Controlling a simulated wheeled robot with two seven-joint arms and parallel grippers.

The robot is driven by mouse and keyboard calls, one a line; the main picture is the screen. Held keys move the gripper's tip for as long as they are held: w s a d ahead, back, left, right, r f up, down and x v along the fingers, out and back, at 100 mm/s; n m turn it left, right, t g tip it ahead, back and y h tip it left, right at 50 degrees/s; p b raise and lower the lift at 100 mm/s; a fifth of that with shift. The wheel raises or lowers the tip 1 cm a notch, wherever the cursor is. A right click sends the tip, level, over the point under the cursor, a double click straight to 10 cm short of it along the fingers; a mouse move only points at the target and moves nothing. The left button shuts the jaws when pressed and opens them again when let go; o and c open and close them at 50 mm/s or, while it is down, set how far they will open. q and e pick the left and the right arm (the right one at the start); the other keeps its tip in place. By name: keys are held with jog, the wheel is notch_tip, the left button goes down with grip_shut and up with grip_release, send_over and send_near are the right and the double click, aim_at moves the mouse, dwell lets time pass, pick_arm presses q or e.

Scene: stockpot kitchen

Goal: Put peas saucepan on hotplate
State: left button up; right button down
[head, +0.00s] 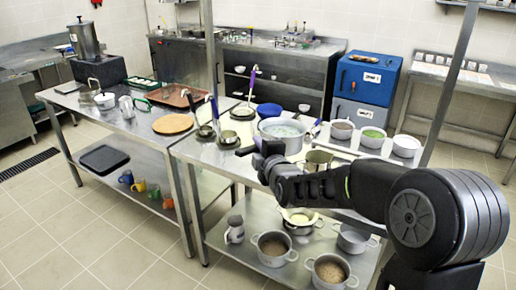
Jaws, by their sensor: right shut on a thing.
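My right gripper (265,154) reaches in from the right over the middle counter. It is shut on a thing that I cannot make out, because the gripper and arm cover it. A wide grey pot (284,137) with pale contents stands just behind the gripper. I cannot tell whether they touch. A pot with green, pea-like contents (373,134) stands at the counter's right end, apart from the gripper. Dark flat plates lie left of the gripper, with a small metal pan (229,136) above one. I cannot tell for sure which is the hotplate. My left gripper is not in view.
Pots with brown (342,129) and white (405,144) contents flank the green one. A metal pan (318,161) is partly behind my arm. Upright purple-handled utensils (252,84) rise near the gripper. A steel post (452,75) stands right. More pots (273,247) fill the lower shelf.

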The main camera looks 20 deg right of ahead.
jog(key=shift+r, duration=0.9)
jog(key=shift+w+a+f, duration=0.15)
jog(key=shift+w+f, duration=0.1)
jog(key=s+a+f+b, duration=0.1)
jog(key=s+a+f, duration=0.1)
jog(key=f, duration=0.6)
jog(key=s+a+f+n+y+b, duration=0.1)
jog(key=s+a+f+b, duration=0.1)
jog(key=a+f, duration=0.3)
jog(key=s+a+f+y+b, duration=0.1)
jog(key=a+f, duration=0.3)
jog(key=f, duration=0.6)
jog(key=shift+s+f+b, duration=0.3)
jog(key=shift+s+b, duration=0.05)
jog(key=shift+s, duration=0.15)
jog(key=shift+a+r, duration=0.1)
